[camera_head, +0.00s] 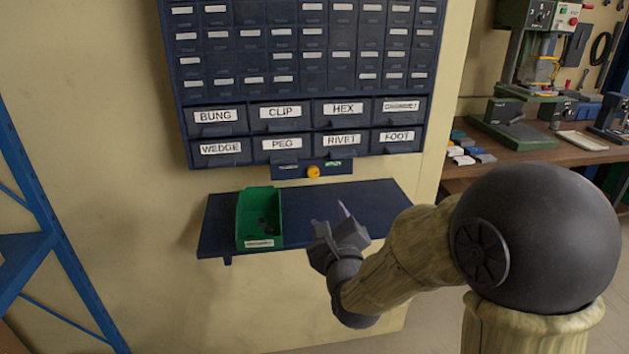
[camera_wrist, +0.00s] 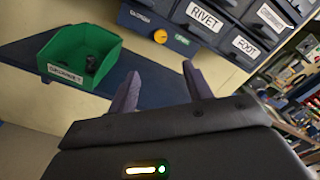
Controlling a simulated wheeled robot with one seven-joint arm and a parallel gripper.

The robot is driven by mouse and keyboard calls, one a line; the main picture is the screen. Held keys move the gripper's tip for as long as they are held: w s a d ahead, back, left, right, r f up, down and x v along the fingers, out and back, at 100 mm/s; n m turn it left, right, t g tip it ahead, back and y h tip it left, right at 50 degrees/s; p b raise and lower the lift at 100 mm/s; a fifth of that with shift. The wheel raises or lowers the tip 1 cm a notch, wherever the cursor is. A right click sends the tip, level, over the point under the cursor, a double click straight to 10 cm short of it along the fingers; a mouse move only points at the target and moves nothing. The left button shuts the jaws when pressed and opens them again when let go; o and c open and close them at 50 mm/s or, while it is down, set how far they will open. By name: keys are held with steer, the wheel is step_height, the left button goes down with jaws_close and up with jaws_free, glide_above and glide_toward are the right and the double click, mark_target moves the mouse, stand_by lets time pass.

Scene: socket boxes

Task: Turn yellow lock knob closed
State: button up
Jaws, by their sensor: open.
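The yellow lock knob (camera_head: 313,172) sits on a small dark blue plate below the labelled drawers, at the bottom middle of the drawer cabinet. It also shows in the wrist view (camera_wrist: 160,36), above and beyond my fingers. My gripper (camera_head: 330,222) is in front of the shelf, below and a little right of the knob. In the wrist view my gripper (camera_wrist: 160,88) has its two fingers apart with nothing between them. It is clear of the knob.
A dark blue shelf (camera_head: 375,195) juts out under the cabinet (camera_head: 300,90). A green bin (camera_head: 247,228) with dark pieces in it stands on the shelf's left part. A blue rack (camera_head: 40,220) is at far left, and a workbench (camera_head: 530,150) with machines is at right.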

mark_target(314, 175)
steer(key=p+x, duration=0.3)
steer(key=x, duration=1.4)
steer(key=shift+w+p, duration=0.25)
steer(key=shift+p, duration=0.05)
steer(key=shift+f, duration=0.1)
steer(key=c, duration=1)
